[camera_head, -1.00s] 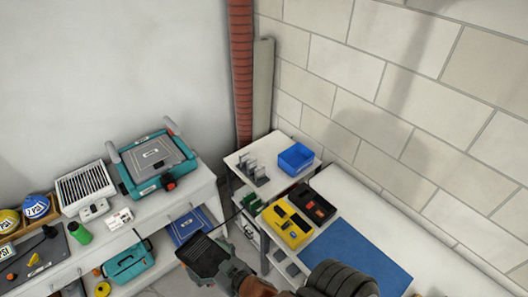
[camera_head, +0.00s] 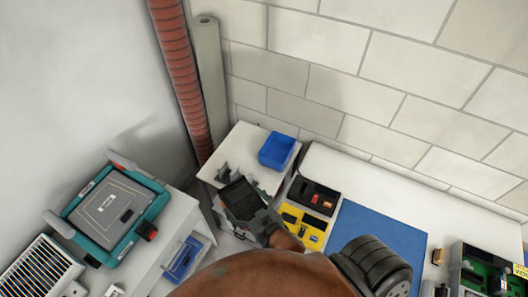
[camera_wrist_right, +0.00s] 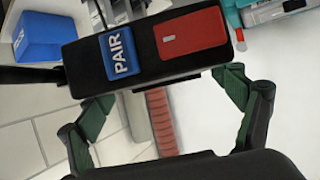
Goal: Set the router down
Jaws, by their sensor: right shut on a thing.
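The router (camera_wrist_right: 150,50) is a black box with a blue label reading PAIR and a red panel, and a dark antenna sticks out to the left. My right gripper (camera_wrist_right: 166,88) has its green fingers shut on the router, which spans the top of the right wrist view. In the head view, my right gripper (camera_head: 248,205) is in front of the white corner shelf (camera_head: 243,148), where a dark slab shows at its end. From this view I cannot tell whether the router touches the shelf. My left gripper is not in view.
A blue bin (camera_head: 277,151) sits on the shelf, with a grey pronged rack (camera_head: 222,172) beside the gripper. To the right are yellow and black cases (camera_head: 313,195) and a blue mat (camera_head: 372,238). A teal case (camera_head: 112,212) lies on the left bench.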

